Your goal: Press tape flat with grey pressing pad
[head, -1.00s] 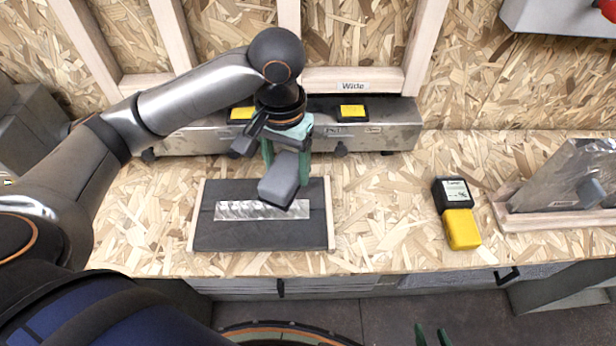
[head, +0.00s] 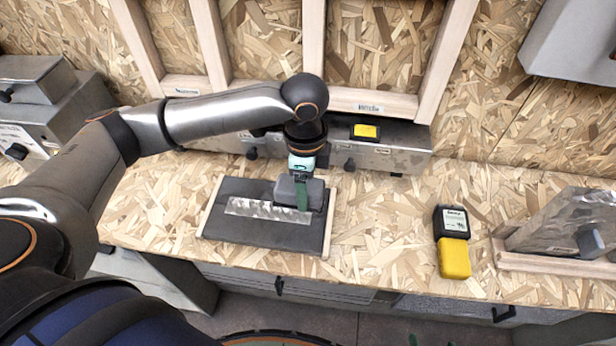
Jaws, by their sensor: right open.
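The silvery tape strip (head: 255,208) lies on a dark board (head: 262,233) with pale wooden side edges. The strip looks wrinkled. My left gripper (head: 303,190) points down over the board's right part, shut on the grey pressing pad (head: 285,190). One green finger shows in front of the pad. The pad is at the strip's right end and hides part of the board; I cannot tell whether it touches the tape. Only the green fingertips of my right gripper (head: 426,341) show at the bottom edge, apart and empty.
A black and yellow device (head: 453,255) lies right of the board. A metal part in a wooden stand (head: 508,262) is farther right. The bench between board and device is clear.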

